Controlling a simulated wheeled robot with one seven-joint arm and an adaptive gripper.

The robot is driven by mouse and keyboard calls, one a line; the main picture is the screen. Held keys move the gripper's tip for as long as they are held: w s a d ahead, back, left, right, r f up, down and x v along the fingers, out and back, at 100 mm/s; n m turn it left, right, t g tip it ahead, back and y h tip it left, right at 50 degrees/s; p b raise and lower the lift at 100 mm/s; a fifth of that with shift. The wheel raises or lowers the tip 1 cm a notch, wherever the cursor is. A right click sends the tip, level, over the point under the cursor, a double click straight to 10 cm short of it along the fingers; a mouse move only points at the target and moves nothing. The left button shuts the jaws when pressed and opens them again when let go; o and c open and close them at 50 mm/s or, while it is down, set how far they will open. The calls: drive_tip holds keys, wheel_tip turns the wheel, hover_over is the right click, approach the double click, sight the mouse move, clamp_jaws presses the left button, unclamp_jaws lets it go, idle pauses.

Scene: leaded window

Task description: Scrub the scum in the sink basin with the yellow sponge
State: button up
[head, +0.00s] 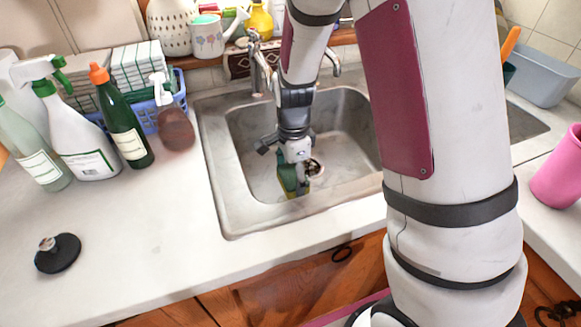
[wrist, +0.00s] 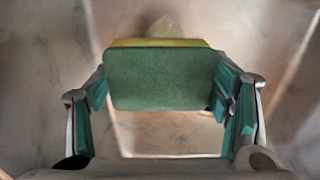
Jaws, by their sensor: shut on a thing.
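The sponge (wrist: 160,78) is in my gripper (wrist: 162,92), between the finger pads; its green scouring face fills the middle of the wrist view, with a thin yellow edge above it. In the head view my gripper (head: 294,174) reaches down into the sink basin (head: 345,128), and a bit of the sponge (head: 291,191) shows near the basin's front wall. A pale yellowish patch (wrist: 176,27) lies on the basin surface just beyond the sponge; it may be the scum. Whether the sponge touches the basin cannot be told.
A faucet (head: 258,65) stands behind the basin. Spray bottles (head: 80,140), a green bottle (head: 122,125) and a blue basket (head: 150,115) crowd the left counter. A black stopper (head: 58,253) lies front left. A pink cup (head: 560,170) is at right.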

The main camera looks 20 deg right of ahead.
drive_tip(key=shift+f+b, duration=2.7)
drive_tip(key=shift+f, duration=0.5)
drive_tip(key=shift+f+b, duration=0.3)
drive_tip(key=shift+f, duration=0.3)
drive_tip(key=shift+d, duration=0.1)
